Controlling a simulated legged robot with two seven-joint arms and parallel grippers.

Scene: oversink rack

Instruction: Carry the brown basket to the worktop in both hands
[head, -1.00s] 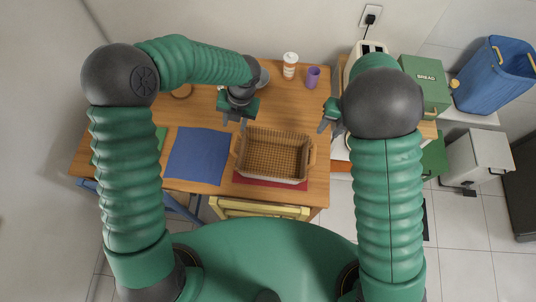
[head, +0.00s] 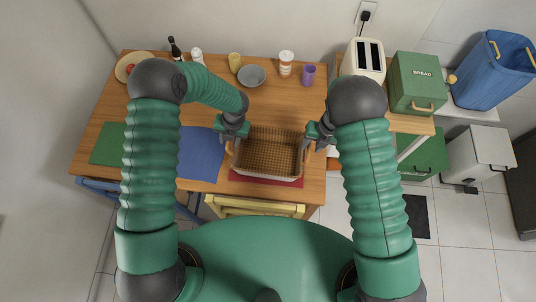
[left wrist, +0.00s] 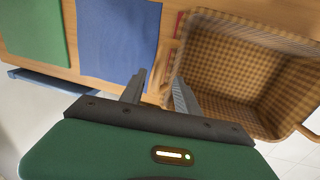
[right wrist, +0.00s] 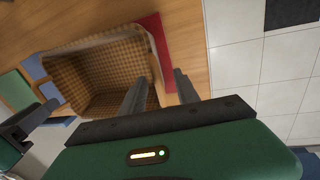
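The brown basket (head: 268,155) stands upright and looks empty on a red mat (head: 262,181) at the front right of the wooden table. It has a handle at each short end. My left gripper (head: 233,143) is at its left end; in the left wrist view the open fingers (left wrist: 159,88) stand either side of the left handle (left wrist: 158,72). My right gripper (head: 315,141) is at its right end; in the right wrist view its fingers (right wrist: 160,85) are apart, with the basket's end rim and handle between or just beyond them. Neither gripper is closed on the basket.
A blue mat (head: 200,155) and green mat (head: 108,144) lie left of the basket. A grey bowl (head: 251,76), white cup (head: 286,63) and purple cup (head: 308,75) stand behind. A toaster (head: 364,60) and green bread box (head: 418,83) stand to the right. A yellow chair (head: 255,207) is in front.

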